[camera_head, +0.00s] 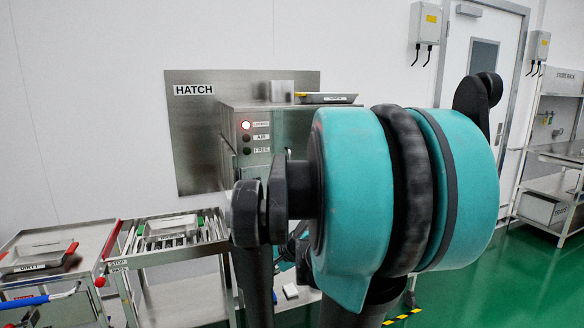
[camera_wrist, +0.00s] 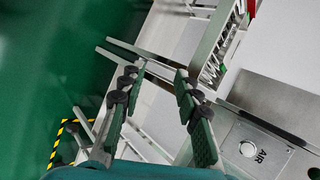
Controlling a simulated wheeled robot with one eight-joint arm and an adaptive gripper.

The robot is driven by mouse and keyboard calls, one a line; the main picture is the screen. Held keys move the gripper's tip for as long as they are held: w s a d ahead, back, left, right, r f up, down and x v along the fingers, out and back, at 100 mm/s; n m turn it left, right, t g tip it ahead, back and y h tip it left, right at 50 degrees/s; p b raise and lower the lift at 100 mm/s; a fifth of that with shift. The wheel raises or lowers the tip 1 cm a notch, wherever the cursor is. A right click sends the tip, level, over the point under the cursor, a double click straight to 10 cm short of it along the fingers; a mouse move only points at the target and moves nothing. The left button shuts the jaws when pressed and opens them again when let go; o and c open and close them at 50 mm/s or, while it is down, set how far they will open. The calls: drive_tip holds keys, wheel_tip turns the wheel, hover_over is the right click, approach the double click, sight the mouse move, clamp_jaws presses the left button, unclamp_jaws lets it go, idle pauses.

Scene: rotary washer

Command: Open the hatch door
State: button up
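The hatch is a steel wall panel (camera_head: 200,130) with a HATCH label, at the middle left of the head view. A steel housing (camera_head: 232,110) projects from it, with a column of indicator lights; the top one glows red. My arm covers much of the housing's right side, so I cannot make out the door or its handle. In the wrist view my gripper (camera_wrist: 156,73) is open and empty, its two green-padded fingers apart. A steel panel (camera_wrist: 232,130) with a round button marked AIR lies right of the fingers.
A roller table (camera_head: 175,244) with a tray stands left of the housing, and a trolley (camera_head: 85,240) with a DIRTY tray is farther left. Another tray (camera_head: 325,98) lies on the housing. A storage rack (camera_head: 545,150) stands at the right. Green floor (camera_head: 520,285) is clear at lower right.

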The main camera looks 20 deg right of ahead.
drive_tip(key=w+d+r+m+t+h, duration=0.1)
drive_tip(key=w+d+r+m+t, duration=0.4)
drive_tip(key=d+r+m, duration=0.55)
drive_tip(key=w+d+r+m+t, duration=0.5)
drive_tip(key=w+d+r+m, duration=0.1)
drive_tip(key=d+r+m, duration=0.5)
drive_tip(key=n, duration=0.1)
hover_over(290, 181)
drive_tip(key=shift+w+f, duration=0.15)
drive_tip(key=shift+w, duration=0.25)
clamp_jaws()
